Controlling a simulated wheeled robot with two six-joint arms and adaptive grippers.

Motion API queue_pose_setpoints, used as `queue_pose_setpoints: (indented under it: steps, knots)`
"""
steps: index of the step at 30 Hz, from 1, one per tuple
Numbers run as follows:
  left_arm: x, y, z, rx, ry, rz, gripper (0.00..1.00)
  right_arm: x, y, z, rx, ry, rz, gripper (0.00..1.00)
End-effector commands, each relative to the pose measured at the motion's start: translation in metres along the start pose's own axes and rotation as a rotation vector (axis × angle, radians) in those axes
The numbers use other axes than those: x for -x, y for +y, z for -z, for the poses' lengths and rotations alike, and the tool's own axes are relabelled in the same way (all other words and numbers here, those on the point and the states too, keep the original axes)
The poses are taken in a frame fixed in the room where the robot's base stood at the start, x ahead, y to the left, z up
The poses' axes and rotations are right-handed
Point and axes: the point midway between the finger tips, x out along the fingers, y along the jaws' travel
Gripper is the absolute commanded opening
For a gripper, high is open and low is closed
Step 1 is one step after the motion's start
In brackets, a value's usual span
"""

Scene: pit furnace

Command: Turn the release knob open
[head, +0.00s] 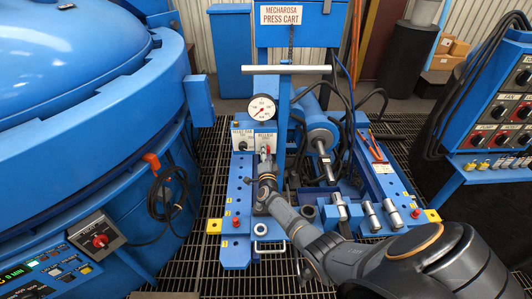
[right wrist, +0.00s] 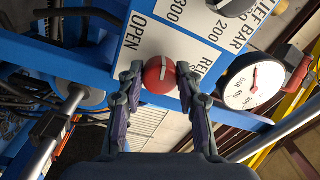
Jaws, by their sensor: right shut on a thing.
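The release knob (right wrist: 159,75) is round and red with a white line across its face. It sits on a white label panel (right wrist: 150,35), and the word OPEN is printed at its upper left in the right wrist view. The white line runs nearly up and down in that view, a little tilted. My right gripper (head: 265,160) reaches the front of the press cart (head: 240,185) in the head view. Its fingers are shut on the knob, one on each side. In the head view the knob is mostly hidden by the gripper. My left gripper is not in view.
A round gauge (head: 262,108) stands just above the panel, below a grey crossbar (head: 287,69). A blue cylinder (head: 318,130) and hoses lie right of my gripper. A large blue furnace (head: 90,120) fills the left, and a control console (head: 500,110) stands at the right.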

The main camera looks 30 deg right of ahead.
Motion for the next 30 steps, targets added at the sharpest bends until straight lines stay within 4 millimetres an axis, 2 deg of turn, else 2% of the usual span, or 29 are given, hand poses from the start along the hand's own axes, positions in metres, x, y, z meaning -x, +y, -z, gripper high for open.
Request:
queue_pose_setpoints:
  steps: [10, 11, 15, 25, 30]
  knots:
    - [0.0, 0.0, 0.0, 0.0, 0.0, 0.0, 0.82, 0.001, 0.002, -0.001, 0.001, -0.002, -0.004, 0.03]
    - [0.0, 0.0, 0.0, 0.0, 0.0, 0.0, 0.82, 0.001, 0.002, -0.001, 0.001, -0.002, -0.004, 0.38]
    - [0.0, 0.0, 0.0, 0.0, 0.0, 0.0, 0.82, 0.001, 0.002, -0.001, 0.0, -0.002, -0.003, 0.56]
    - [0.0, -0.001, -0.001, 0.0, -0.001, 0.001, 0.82, 0.002, 0.001, -0.001, 0.0, -0.001, -0.001, 0.58]
    - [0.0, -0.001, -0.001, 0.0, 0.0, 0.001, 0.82, 0.022, 0.002, -0.001, -0.002, -0.002, -0.002, 0.58]
